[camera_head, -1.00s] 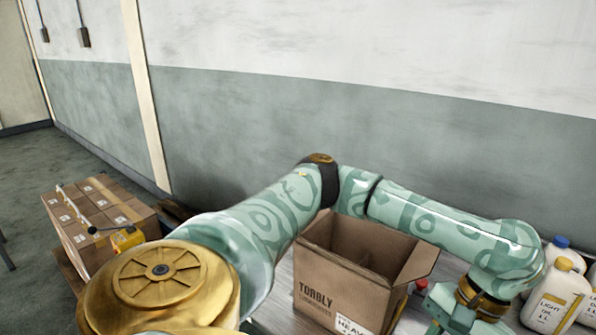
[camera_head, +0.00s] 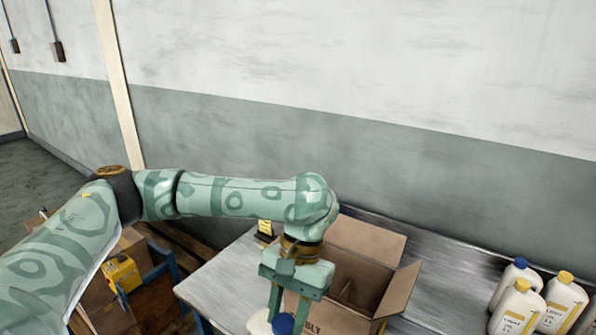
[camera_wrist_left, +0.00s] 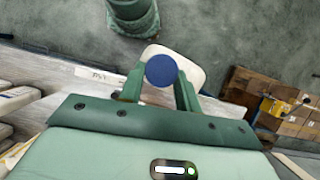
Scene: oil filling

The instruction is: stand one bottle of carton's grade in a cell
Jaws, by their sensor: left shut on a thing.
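My left gripper (camera_head: 290,300) is shut on a white bottle (camera_head: 260,322) with a blue cap (camera_head: 283,324), at the bottom edge of the head view. In the left wrist view the bottle (camera_wrist_left: 191,72) sits between the two fingers, its blue cap (camera_wrist_left: 161,70) towards the camera. Its label is not visible. The open brown carton (camera_head: 345,317) stands on the bench just right of and behind the gripper, flaps up. A divider shows inside; the cells are mostly hidden. Only the end of its printed name shows, and its grade label is out of sight. My right gripper is not in view.
Several white bottles stand at the bench's right end, one blue-capped (camera_head: 508,278), others yellow-capped (camera_head: 563,300). The metal bench (camera_head: 455,285) is bare between them and the carton. A yellow box-shaped device (camera_head: 122,273) and stacked cartons (camera_wrist_left: 293,120) are off the bench.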

